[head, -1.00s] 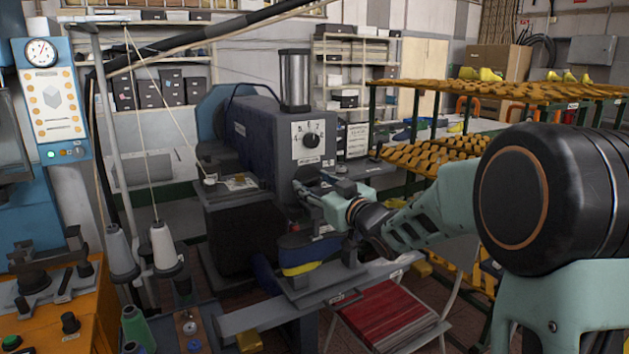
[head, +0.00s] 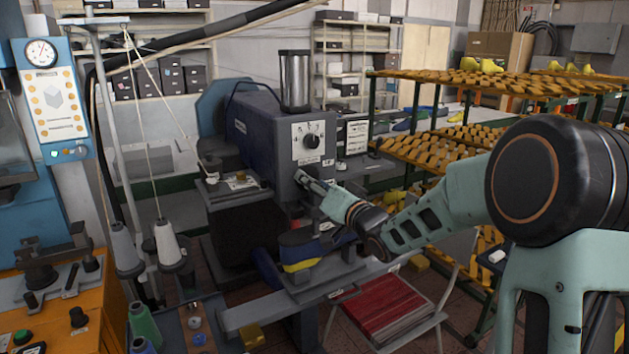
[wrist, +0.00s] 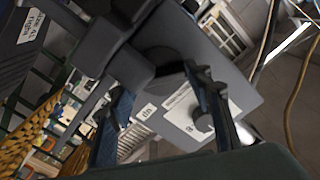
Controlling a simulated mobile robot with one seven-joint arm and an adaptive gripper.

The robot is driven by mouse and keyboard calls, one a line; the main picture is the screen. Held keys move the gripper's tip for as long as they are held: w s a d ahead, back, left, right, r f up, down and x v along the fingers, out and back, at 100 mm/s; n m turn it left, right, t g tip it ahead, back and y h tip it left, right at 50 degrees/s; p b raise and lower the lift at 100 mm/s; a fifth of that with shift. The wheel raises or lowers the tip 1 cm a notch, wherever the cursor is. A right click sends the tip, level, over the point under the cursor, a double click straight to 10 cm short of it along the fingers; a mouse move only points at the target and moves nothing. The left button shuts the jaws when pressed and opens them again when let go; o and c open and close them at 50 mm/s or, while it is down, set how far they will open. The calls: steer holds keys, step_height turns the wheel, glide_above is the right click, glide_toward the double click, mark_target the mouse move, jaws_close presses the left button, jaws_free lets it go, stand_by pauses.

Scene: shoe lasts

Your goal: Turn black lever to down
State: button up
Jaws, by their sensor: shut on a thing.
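The black lever (head: 299,175) is on the front of the dark blue-grey machine (head: 258,135), below its dial panel. My gripper (head: 312,185) is at the lever, reaching in from the right, and hides much of it in the head view. In the wrist view dark lever parts (wrist: 130,70) lie just past and between the fingers of my gripper (wrist: 160,92). The fingers stand apart with the lever between them. The exact contact is hidden. White labels (wrist: 182,105) show on the machine face behind the fingers.
A dial panel (head: 312,141) is above the lever. Racks of lasts (head: 480,85) stand at the right. A red-topped stool (head: 382,306) is below. Thread cones (head: 165,240) stand at the left.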

steer(key=shift+m, duration=0.3)
steer(key=o, duration=1.2)
steer(key=shift+c, duration=0.2)
steer(key=v, duration=1.2)
steer(key=shift+d, duration=0.1)
